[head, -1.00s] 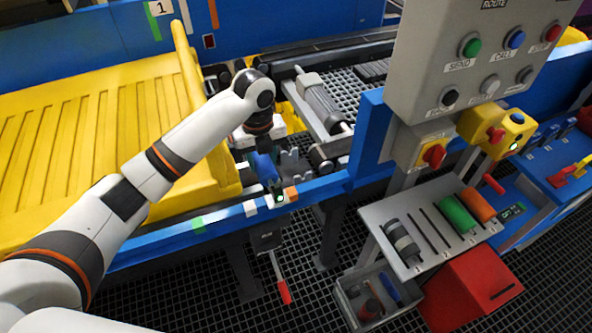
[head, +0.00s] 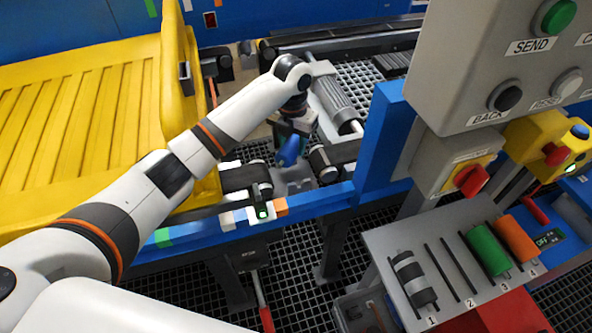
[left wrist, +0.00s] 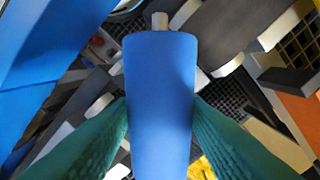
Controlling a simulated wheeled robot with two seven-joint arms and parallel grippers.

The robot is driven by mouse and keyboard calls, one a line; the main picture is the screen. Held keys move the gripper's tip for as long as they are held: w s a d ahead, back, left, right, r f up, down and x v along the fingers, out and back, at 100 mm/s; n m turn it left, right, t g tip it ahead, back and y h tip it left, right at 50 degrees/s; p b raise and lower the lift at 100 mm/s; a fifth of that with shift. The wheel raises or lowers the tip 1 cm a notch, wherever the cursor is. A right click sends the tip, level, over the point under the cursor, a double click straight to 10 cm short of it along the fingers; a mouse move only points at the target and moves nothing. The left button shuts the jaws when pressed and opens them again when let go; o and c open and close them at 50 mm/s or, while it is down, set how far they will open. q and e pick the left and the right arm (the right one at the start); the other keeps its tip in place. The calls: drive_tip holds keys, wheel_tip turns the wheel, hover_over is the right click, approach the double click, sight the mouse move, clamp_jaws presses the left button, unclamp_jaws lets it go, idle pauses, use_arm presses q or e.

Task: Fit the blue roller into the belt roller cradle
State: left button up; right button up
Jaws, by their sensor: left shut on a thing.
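The blue roller (head: 289,151) is held in my left gripper (head: 291,134), above the gap in the conveyor. In the left wrist view the blue roller (left wrist: 161,95) fills the middle, between the two green fingers of my left gripper (left wrist: 160,125), with a pale shaft end showing at its top. The grey belt roller cradle (head: 292,184) appears below the roller, between two dark belt sections. The roller looks apart from the cradle, though the exact gap is hard to tell. My right gripper is not in view.
A yellow tray (head: 75,62) lies at the left. The blue conveyor rail (head: 335,197) runs in front. A grey control box (head: 470,75) stands at the right, above a rack (head: 375,228) with striped, green and orange rollers. A grey roller (head: 335,100) lies behind.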

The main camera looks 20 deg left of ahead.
sight(292, 142)
use_arm(q)
wheel_tip(292, 142, down, 8)
drive_tip(key=shift+f, duration=0.15)
idle(0.3)
drive_tip(key=shift+f+b, duration=0.3)
drive_tip(key=shift+f, duration=0.3)
drive_tip(key=o, duration=1.2)
drive_tip(key=shift+s, duration=0.1)
wheel_tip(292, 142, up, 13)
drive_tip(key=shift+r+p, duration=0.1)
drive_tip(key=shift+p, duration=0.4)
